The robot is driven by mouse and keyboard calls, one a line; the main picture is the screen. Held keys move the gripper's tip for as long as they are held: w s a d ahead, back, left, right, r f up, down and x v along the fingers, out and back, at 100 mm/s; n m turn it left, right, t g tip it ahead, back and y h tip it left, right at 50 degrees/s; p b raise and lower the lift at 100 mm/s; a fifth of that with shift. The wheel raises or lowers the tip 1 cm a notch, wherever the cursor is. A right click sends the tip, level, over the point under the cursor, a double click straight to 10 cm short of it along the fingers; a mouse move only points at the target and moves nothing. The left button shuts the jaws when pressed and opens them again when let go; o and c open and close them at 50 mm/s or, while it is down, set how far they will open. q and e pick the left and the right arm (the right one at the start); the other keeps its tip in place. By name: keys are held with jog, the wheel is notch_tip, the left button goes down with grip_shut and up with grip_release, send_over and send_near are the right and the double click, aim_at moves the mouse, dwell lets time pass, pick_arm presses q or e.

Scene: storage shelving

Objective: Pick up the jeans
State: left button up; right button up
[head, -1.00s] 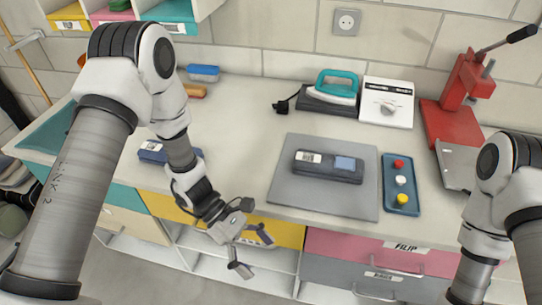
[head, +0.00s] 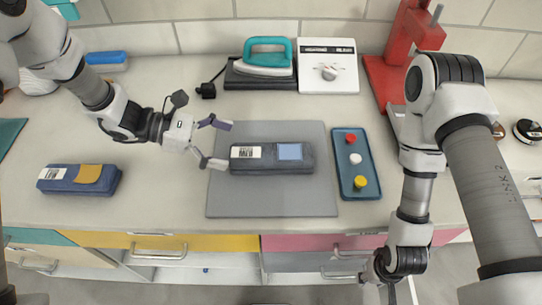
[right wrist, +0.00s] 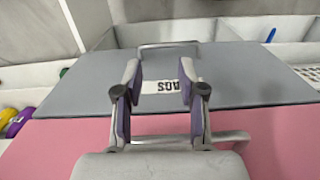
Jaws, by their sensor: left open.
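Two folded dark cloth bundles lie on the counter. A charcoal-blue one with a white label and light blue patch (head: 272,158) lies on a grey mat (head: 270,205). A bluer one with a label and orange patch (head: 80,179) lies at the left. I cannot tell for certain which is the jeans. My left gripper (head: 221,144) is open and empty at the left end of the bundle on the mat, its fingers pointing right. My right gripper (right wrist: 158,88) is open and empty before the drawer fronts; in the head view its tip is cut off.
A blue tray with red, white and yellow knobs (head: 350,163) lies right of the mat. An iron (head: 266,57), a white dial box (head: 328,66) and a red press (head: 401,45) stand behind. Coloured drawers with handles (head: 158,258) are below the counter edge.

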aim_at(256, 153)
pick_arm(q)
jog(key=shift+s+f, duration=0.25)
jog(key=shift+f, duration=0.2)
jog(key=shift+d+f, duration=0.1)
jog(key=shift+d, duration=0.25)
jog(key=p+x, duration=0.1)
jog(key=x, duration=0.5)
jog(key=shift+w+d+p, duration=0.2)
jog(key=shift+d+p, duration=0.05)
jog(key=shift+p, duration=0.05)
jog(key=shift+d+f, duration=0.15)
jog(key=shift+d, duration=0.25)
jog(key=shift+a, duration=0.1)
jog(key=c, duration=1.6)
